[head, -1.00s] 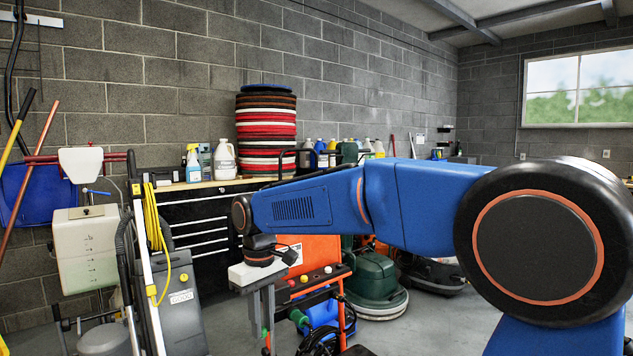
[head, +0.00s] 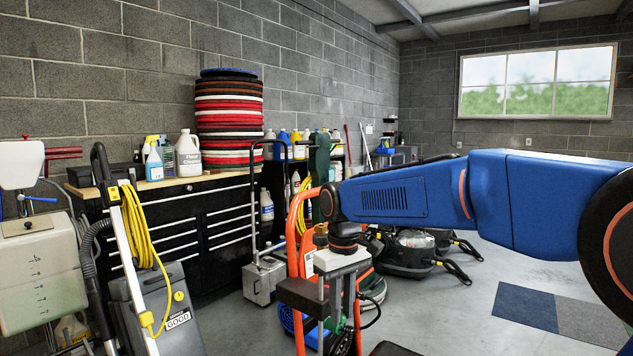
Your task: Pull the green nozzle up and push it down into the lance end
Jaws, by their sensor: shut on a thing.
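My gripper (head: 336,318) points down from the end of my blue arm, in front of the orange pressure washer frame (head: 298,225). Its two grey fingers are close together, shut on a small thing. A little green shows low by the fingertips, which fits the green nozzle, but it is too small to make out clearly. The lance end cannot be made out. A dark block (head: 304,294) is just left of the fingers, and I cannot tell whether they touch.
A grey vacuum with a yellow cord (head: 150,230) stands at left before a black tool cabinet (head: 160,225). A black floor machine (head: 412,256) sits behind my arm. Carpet tiles (head: 525,305) lie on open floor at right.

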